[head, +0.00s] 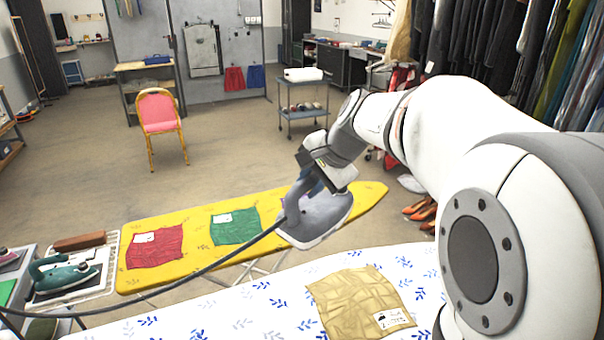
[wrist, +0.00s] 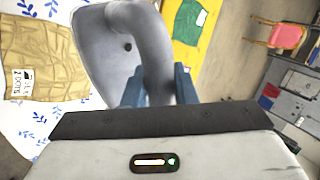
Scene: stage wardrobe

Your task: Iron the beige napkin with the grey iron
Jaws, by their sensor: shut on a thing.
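The beige napkin (head: 350,298) lies wrinkled on a white ironing surface (head: 240,313) with blue leaf prints, and bears a small white label. In the wrist view the napkin (wrist: 40,62) is at the left, and its label seems to read "2 DOTS". My gripper (head: 308,182) is shut on the handle of the grey iron (head: 318,218). The iron is in the air, tilted, up and left of the napkin in the head view and apart from it. In the wrist view the blue fingers (wrist: 158,88) flank the iron's handle (wrist: 153,50).
A yellow ironing board (head: 185,216) behind carries a red napkin (head: 152,252) and a green napkin (head: 240,228). A teal iron (head: 66,277) rests on a rack at left. A grey cord (head: 190,272) runs from the held iron leftward across the white surface's edge.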

